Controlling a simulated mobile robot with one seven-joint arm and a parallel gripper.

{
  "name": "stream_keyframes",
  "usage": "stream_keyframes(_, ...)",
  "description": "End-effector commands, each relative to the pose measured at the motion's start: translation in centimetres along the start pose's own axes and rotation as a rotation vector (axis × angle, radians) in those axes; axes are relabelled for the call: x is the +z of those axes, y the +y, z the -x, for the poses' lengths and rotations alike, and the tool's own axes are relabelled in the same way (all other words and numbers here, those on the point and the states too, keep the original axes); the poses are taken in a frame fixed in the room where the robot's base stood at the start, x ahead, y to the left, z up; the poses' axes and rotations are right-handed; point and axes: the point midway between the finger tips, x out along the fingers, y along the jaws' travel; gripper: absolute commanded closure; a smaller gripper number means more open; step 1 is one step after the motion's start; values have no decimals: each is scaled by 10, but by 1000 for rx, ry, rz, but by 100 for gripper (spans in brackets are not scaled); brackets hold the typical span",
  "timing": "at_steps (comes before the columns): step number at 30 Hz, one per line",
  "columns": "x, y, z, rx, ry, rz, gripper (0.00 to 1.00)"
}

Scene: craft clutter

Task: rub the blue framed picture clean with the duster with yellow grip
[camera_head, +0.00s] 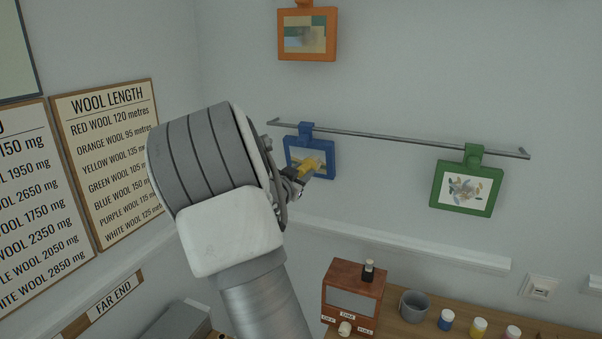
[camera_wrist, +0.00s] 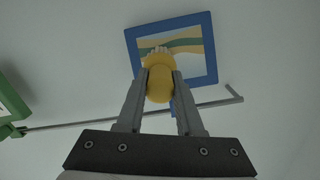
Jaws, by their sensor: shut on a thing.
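The blue framed picture (camera_head: 310,158) hangs from a rail on the wall, partly hidden behind my arm and gripper in the head view. In the wrist view the blue framed picture (camera_wrist: 207,73) shows a painting with green, tan and pale bands. My gripper (camera_head: 296,182) is shut on the yellow grip of the duster (camera_head: 309,167). In the wrist view my gripper (camera_wrist: 160,88) has a finger on each side of the duster (camera_wrist: 159,84). The duster's pale head overlaps the lower middle of the picture; whether it touches the surface I cannot tell.
A green framed picture (camera_head: 466,189) hangs on the same rail (camera_head: 400,138), to the right. An orange framed picture (camera_head: 307,34) hangs above. Below, a wooden box (camera_head: 353,297), a grey pot (camera_head: 413,306) and several paint jars stand on a shelf. Signs hang at left.

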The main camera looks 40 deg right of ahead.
Motion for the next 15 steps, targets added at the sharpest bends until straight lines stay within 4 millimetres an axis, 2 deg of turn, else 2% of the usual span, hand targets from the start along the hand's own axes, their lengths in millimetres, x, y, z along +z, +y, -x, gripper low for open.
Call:
stream_keyframes(7,-1,-6,0,0,3,0,100)
stream_keyframes(15,7,-30,1,-3,1,1,100)
